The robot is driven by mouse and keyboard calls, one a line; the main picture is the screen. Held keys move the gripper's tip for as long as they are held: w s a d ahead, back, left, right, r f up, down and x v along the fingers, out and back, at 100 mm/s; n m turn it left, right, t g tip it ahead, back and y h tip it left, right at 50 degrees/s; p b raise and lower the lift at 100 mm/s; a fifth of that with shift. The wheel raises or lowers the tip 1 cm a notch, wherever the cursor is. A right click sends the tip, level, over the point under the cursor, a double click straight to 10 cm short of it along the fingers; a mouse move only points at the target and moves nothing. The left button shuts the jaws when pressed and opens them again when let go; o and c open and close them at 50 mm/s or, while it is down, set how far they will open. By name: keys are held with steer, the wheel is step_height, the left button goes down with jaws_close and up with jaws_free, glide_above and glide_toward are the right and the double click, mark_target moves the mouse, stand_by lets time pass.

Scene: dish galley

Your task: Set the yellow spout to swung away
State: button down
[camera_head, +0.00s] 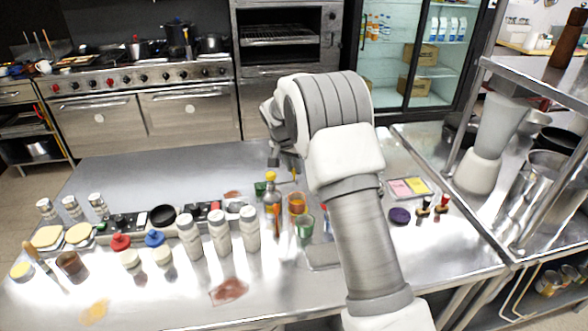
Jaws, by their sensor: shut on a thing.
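The yellow spout (272,177) shows as a small yellow piece at the top of a slim upright fixture on the steel table, near the middle of the view. My gripper (284,166) points down at it, mostly hidden behind my own white and grey arm. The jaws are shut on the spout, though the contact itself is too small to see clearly. Which way the spout is turned cannot be told from here.
An orange cup (297,203), a green cup (304,227) and a green container (260,188) stand close around the fixture. Several pale bottles (219,232) stand to the left. A tray of coloured cards (409,188) lies right of my arm. The table's back left is clear.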

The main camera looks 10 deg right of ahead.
steer(key=w+a+n+y+p, duration=0.1)
steer(key=w+a+n+y, duration=0.2)
steer(key=n, duration=0.8)
steer(key=shift+w+a+t+y+p, duration=0.35)
steer(key=shift+w+y, duration=0.25)
steer(key=shift+w, duration=0.6)
steer(key=c, duration=0.8)
jaws_free()
steer(key=shift+o, duration=0.2)
steer(key=b+v, duration=0.1)
steer(key=v, duration=1.6)
steer(key=shift+r, duration=0.25)
